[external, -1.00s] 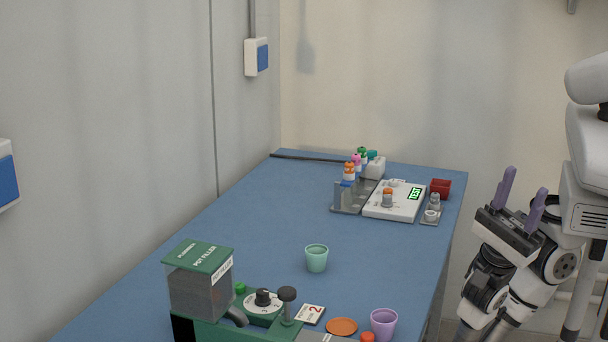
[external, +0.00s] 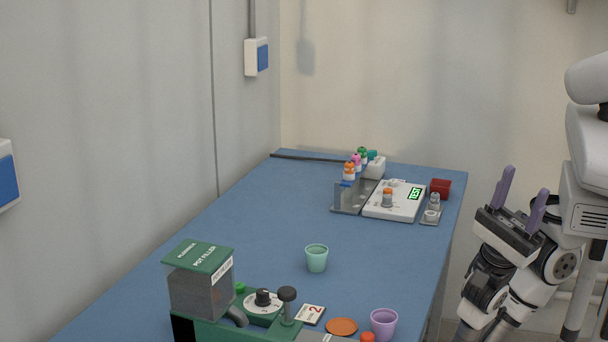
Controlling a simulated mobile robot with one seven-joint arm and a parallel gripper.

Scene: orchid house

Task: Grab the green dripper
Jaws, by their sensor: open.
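A small dropper bottle with a green top (external: 363,153) stands at the back of a row of coloured-top bottles, at the far end of the blue table. Its lower part is hidden by the bottles in front, one with a pink top (external: 356,161) and one with an orange top (external: 349,169). They stand at a grey rack (external: 350,207). My gripper (external: 525,186) has two purple fingers, spread apart and empty. It points upward, off the table's right edge and well away from the bottles.
A white test device (external: 408,205) sits right of the rack, with a red box (external: 441,187) beyond it. A mint cup (external: 317,259) stands mid-table. The green pot filler (external: 200,290), a purple cup (external: 384,323) and an orange disc (external: 341,326) are nearer. The left middle of the table is clear.

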